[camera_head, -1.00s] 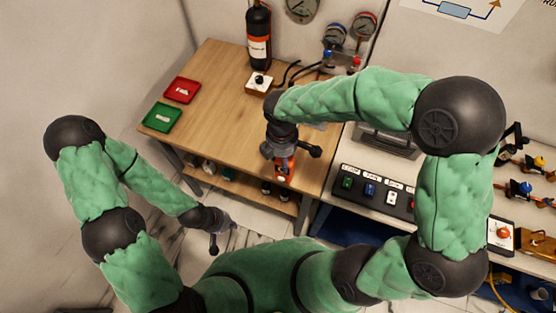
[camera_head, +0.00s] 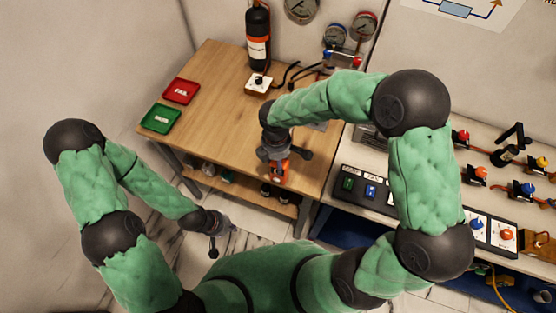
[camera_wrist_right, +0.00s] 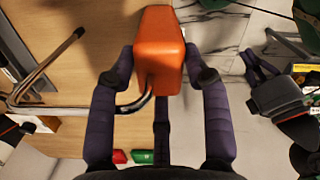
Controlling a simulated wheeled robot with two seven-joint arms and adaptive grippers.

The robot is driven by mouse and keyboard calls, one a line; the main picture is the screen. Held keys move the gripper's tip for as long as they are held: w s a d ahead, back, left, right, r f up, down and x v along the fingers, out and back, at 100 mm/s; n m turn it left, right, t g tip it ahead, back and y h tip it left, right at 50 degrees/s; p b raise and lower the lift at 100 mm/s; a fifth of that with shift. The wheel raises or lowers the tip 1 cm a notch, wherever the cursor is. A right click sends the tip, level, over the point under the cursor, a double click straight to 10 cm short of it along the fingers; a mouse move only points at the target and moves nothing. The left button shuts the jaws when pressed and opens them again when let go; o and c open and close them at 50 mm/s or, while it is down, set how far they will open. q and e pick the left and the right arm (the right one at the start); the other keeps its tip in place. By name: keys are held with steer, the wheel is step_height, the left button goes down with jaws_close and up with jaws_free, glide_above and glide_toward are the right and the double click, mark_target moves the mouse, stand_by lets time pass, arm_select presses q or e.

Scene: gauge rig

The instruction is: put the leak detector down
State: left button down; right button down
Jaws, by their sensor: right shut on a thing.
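The leak detector (camera_head: 279,170) is an orange block-shaped device. It hangs below my right gripper (camera_head: 275,155) near the front edge of the wooden table (camera_head: 218,105). In the right wrist view the orange body (camera_wrist_right: 160,50) sits between the dark fingers of my right gripper (camera_wrist_right: 165,80), which is shut on it. A bent metal probe (camera_wrist_right: 128,108) runs from it toward the left. I cannot tell how high it is above the tabletop. My left gripper (camera_head: 219,236) hangs low in front of the table, away from the detector; its finger opening is unclear.
A red tray (camera_head: 181,91) and a green tray (camera_head: 160,118) lie at the table's left. A black bottle (camera_head: 258,40) and a white switch box (camera_head: 259,83) stand at the back. A button panel (camera_head: 370,190) is on the right bench. The table's middle is clear.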

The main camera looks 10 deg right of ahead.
steer(key=shift+f, duration=0.15)
steer(key=c, duration=0.6)
jaws_free()
steer(key=shift+r, duration=0.3)
steer(key=r+p, duration=0.1)
steer(key=r, duration=0.5)
steer(key=r+p, duration=0.1)
steer(key=r, duration=0.4)
steer(key=shift+w+a+r, duration=0.15)
steer(key=shift+a+r, duration=0.05)
steer(key=shift+r, duration=0.15)
